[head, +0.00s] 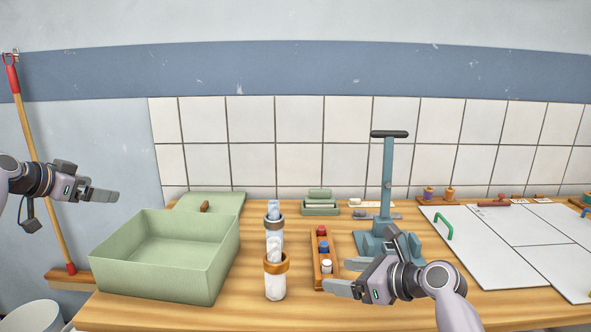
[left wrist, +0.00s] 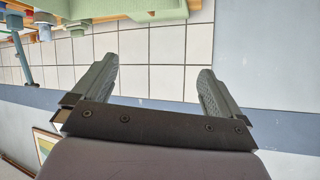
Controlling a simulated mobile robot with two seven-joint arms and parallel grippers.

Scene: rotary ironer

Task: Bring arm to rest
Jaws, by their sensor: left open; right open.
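My left gripper (head: 112,195) is raised at the left of the head view, in front of the wall and left of the green bin. It is empty. In the left wrist view its two fingers (left wrist: 155,90) stand wide apart with only tiles and wall between them. My right gripper (head: 345,277) is low over the front of the table, pointing left, with its fingers parted. It is empty, and its tips are close to the wooden rack and the white cylinder. I cannot tell whether they touch the rack.
A green bin (head: 165,285) stands on the wooden table (head: 240,311). White cylinders with rings (head: 275,283) and a wooden rack of coloured spools (head: 323,245) stand mid-table. A blue-grey press (head: 388,180) rises behind my right gripper. White boards (head: 500,262) lie right. A broom (head: 35,150) leans left.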

